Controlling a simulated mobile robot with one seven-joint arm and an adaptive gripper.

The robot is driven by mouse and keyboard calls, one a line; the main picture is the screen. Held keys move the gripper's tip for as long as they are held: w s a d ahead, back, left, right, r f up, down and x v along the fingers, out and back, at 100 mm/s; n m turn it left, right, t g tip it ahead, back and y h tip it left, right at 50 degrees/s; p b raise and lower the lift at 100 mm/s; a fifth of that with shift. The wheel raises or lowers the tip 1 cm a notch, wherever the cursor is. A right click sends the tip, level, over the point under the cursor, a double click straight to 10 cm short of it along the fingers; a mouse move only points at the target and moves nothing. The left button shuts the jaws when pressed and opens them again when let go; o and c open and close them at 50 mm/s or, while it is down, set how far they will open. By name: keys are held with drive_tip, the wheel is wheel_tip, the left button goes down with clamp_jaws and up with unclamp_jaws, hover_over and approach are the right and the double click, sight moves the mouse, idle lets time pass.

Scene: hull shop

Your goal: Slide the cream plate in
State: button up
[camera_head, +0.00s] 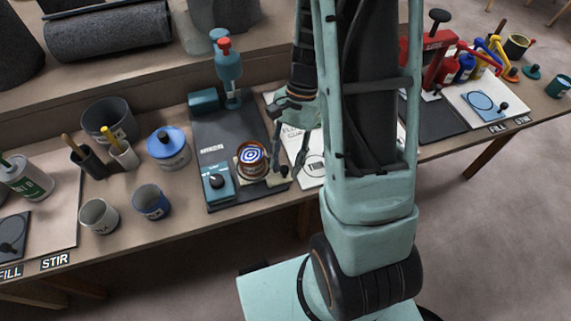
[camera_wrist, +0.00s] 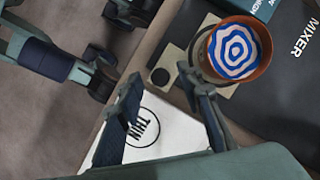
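The cream plate (camera_head: 273,181) lies at the front of the dark mixer base, partly sticking out to the right, with a black knob (camera_wrist: 160,77) on its outer end. A can of blue and white swirled paint (camera_head: 251,155) stands on it; in the wrist view the can (camera_wrist: 240,48) hides much of the plate (camera_wrist: 171,60). My gripper (camera_head: 287,160) is open and points down at the knob. In the wrist view its fingertips (camera_wrist: 158,80) show on either side of the knob with gaps. I cannot tell how far above the plate they are.
The teal mixer column (camera_head: 228,70) stands behind the can, and a teal box with a black knob (camera_head: 217,182) is left of it. A white THIN mat (camera_wrist: 160,130) lies to the right. Several pots, including a blue-lidded one (camera_head: 167,147), stand left of the mixer.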

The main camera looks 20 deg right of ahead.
drive_tip(key=shift+s+a+f, duration=0.1)
drive_tip(key=shift+f, duration=0.2)
drive_tip(key=shift+c, duration=0.7)
clamp_jaws()
